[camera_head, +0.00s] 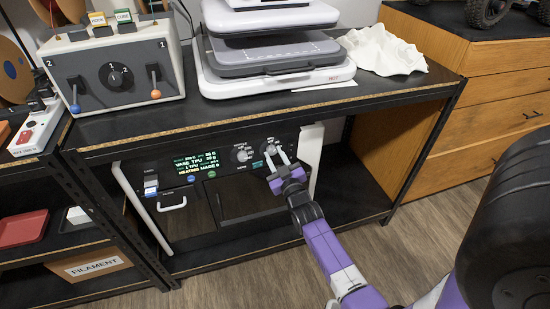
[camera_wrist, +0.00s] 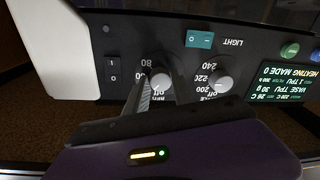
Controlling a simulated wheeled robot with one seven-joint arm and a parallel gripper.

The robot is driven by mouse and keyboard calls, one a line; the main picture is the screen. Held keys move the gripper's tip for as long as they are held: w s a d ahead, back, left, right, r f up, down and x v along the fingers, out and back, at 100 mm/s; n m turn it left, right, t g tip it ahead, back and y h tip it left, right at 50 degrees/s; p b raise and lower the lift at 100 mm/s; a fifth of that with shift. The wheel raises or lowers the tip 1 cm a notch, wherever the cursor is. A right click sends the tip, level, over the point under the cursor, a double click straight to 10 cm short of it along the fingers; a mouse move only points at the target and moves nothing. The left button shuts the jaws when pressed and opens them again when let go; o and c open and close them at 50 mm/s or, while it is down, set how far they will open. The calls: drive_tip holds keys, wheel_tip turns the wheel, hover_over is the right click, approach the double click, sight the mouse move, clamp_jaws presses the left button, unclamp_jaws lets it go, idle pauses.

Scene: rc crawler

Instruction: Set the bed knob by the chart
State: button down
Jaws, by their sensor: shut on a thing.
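The bed knob (camera_wrist: 160,79) is a small pale dial on the dark printer panel (camera_head: 222,158). In the wrist view, which shows the panel upside down, "80" is printed beside it. My gripper (camera_wrist: 163,90) is shut on this knob, one finger on each side. In the head view my gripper (camera_head: 277,157) reaches the right part of the panel and partly covers the knob. The knob's exact setting is too small to tell. A second knob (camera_wrist: 220,80), marked 200, 220 and 240, sits beside it, untouched. I cannot make out a temperature chart.
A lit display (camera_head: 195,162) reads "VASE TPU 30 g" and "HEATING MADE 0". A light switch (camera_wrist: 200,39) and a black rocker switch (camera_wrist: 113,71) are close to my fingers. The shelf top (camera_head: 260,105) overhangs the panel. A wooden cabinet (camera_head: 500,80) stands right.

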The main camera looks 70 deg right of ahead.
drive_tip(key=shift+f+m, duration=0.1)
drive_tip(key=shift+m, duration=0.5)
drive_tip(key=c, duration=1.1)
unclamp_jaws()
drive_tip(key=v, duration=0.8)
drive_tip(key=shift+w+p, duration=0.1)
drive_tip(key=shift+p, duration=0.2)
